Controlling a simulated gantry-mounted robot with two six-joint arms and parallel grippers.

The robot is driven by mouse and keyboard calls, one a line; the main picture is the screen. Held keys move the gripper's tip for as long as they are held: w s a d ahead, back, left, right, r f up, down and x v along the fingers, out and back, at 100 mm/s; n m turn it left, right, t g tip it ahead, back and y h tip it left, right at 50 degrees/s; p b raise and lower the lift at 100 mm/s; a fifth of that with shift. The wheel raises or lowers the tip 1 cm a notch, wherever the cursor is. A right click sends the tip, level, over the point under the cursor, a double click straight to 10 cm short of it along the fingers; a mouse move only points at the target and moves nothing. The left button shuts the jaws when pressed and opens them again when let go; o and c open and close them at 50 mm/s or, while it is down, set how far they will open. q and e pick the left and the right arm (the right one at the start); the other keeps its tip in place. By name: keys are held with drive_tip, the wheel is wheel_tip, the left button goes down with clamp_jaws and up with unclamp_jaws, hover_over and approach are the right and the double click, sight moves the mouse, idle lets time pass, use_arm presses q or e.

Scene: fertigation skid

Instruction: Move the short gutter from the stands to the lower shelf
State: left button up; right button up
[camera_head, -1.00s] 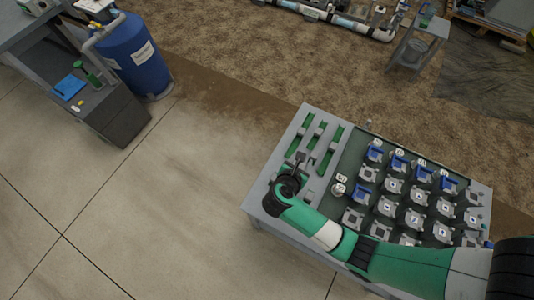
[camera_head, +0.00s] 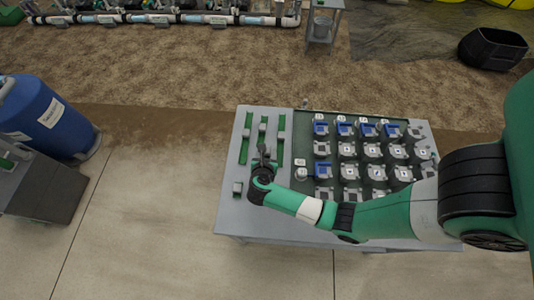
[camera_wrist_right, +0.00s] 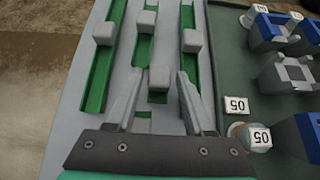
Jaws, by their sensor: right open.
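Several green gutter-like strips with grey blocks lie on the grey left part of the table: a left strip (camera_head: 244,152), a middle strip (camera_wrist_right: 144,47) and a right strip (camera_head: 281,152). I cannot tell for certain which is the short gutter, or whether the blocks are its stands. My right gripper (camera_head: 263,150) is over the near end of the middle strip. In the right wrist view its two fingers (camera_wrist_right: 158,85) are apart, with a grey block (camera_wrist_right: 159,77) showing between them; I cannot tell whether they touch it. My left gripper is not in view. No lower shelf is clearly seen.
A dark green mat beside the strips holds rows of grey and blue fittings (camera_head: 347,150) and white tags marked 05 (camera_wrist_right: 236,105). A blue barrel (camera_head: 35,120) and a grey cabinet (camera_head: 40,190) stand at the left. The floor between them and the table is clear.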

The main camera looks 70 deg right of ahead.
drive_tip(key=shift+x, duration=1.25)
clamp_jaws()
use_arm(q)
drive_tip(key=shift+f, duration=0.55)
use_arm(e)
drive_tip(key=shift+r, duration=0.55)
wheel_tip(320, 180, up, 3)
drive_tip(key=shift+f+p, duration=0.1)
drive_tip(key=shift+p, duration=1)
use_arm(q)
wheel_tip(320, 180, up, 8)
drive_tip(key=p, duration=0.5)
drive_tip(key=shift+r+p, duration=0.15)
drive_tip(key=shift+p, duration=0.25)
use_arm(e)
drive_tip(key=s+a+r, duration=0.2)
drive_tip(key=s+r, duration=0.7)
drive_tip(key=s, duration=0.4)
drive_tip(key=shift+s+a, duration=0.4)
